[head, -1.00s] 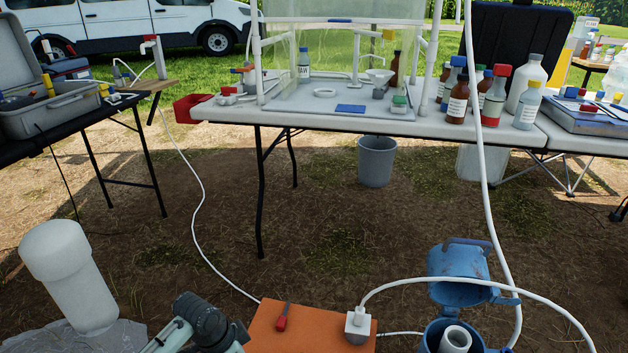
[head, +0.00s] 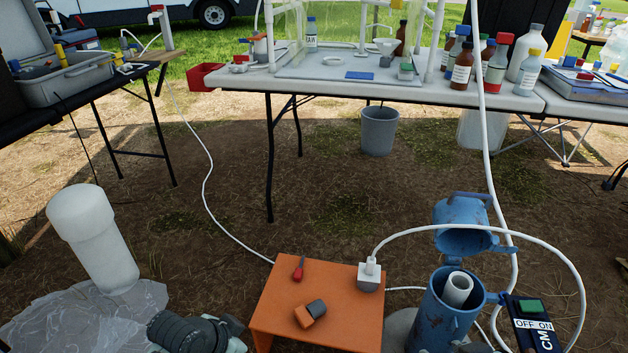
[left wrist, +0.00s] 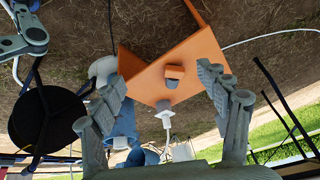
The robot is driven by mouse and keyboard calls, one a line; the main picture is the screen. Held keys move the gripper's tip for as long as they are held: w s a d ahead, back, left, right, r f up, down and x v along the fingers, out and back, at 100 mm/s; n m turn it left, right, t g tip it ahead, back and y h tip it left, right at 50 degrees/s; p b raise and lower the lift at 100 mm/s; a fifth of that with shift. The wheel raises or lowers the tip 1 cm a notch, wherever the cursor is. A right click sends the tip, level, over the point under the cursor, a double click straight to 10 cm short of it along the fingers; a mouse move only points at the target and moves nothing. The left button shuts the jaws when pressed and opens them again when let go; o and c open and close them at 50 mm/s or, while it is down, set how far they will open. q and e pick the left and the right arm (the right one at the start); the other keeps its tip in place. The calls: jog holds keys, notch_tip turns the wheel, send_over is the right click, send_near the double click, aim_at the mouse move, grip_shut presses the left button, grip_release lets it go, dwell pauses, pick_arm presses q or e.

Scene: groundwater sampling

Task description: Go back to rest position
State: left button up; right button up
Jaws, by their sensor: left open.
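My left gripper (left wrist: 163,82) shows in the left wrist view with its two grey fingers spread wide and nothing between them. Beyond the fingers is the orange table (left wrist: 150,80) with a small orange and dark block (left wrist: 174,75) on it. In the head view a dark joint of my left arm (head: 192,333) is at the bottom edge, left of the orange table (head: 335,325).
The orange table bears a red-handled tool (head: 299,268), the block and a white-grey plug (head: 369,275). A blue well casing (head: 440,315) with open lid stands to its right. A white cylinder (head: 95,240) stands at left. The long sampling table (head: 235,83) is farther back, with bare ground between.

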pick_arm(q)
jog(key=s+a+r+n+t+y, duration=0.35)
jog(key=s+a+r+n, duration=0.25)
jog(key=a+r, duration=0.3)
jog(key=s+a+f+g+p, duration=0.2)
jog(key=f+p, duration=0.1)
jog(key=f, duration=0.3)
jog(key=s+a+f+g+p, duration=0.3)
jog(key=f, duration=0.3)
jog(key=shift+s+f, duration=0.15)
jog(key=shift+s, duration=0.05)
pick_arm(e)
jog(key=s+d+f+g, duration=0.2)
jog(key=f, duration=0.4)
jog(key=s+d+f+g+h, duration=0.1)
jog(key=s+d+f+g, duration=0.2)
jog(key=f, duration=0.3)
jog(key=shift+s+d+f+m, duration=0.15)
jog(key=shift+f+m, duration=0.1)
jog(key=shift+m, duration=0.15)
